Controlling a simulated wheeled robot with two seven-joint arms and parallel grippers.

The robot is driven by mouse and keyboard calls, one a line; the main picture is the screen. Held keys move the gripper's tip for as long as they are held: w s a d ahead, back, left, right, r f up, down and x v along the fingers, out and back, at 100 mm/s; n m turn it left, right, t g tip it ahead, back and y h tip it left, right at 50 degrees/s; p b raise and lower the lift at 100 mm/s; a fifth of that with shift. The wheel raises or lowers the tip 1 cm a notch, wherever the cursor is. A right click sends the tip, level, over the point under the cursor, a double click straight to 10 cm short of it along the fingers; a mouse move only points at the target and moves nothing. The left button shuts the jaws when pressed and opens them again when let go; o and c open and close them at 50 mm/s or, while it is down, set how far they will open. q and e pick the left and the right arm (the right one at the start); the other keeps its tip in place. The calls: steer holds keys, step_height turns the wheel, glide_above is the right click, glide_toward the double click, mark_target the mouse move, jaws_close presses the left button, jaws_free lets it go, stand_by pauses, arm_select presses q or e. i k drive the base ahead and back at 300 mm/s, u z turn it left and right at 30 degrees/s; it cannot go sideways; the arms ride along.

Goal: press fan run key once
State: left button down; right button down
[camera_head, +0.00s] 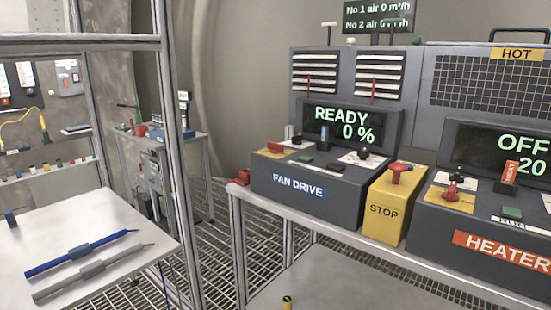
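The fan drive (330,178) is a dark grey box on the bench, labelled FAN DRIVE. Its screen (343,126) reads READY and 0 %. The lettering by the green keys is too small to read, so I cannot tell which is the run key. Neither of my grippers is in view.
A yellow STOP box (394,205) with a red handle stands right of the fan drive. Beyond it is the heater box (470,225), screen reading OFF 20. A metal rack post (178,170) and a white table (75,235) with two rods are at left.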

mark_target(304, 158)
steer(key=u, duration=0.3)
steer(key=i, duration=0.7)
steer(key=z, duration=1.45)
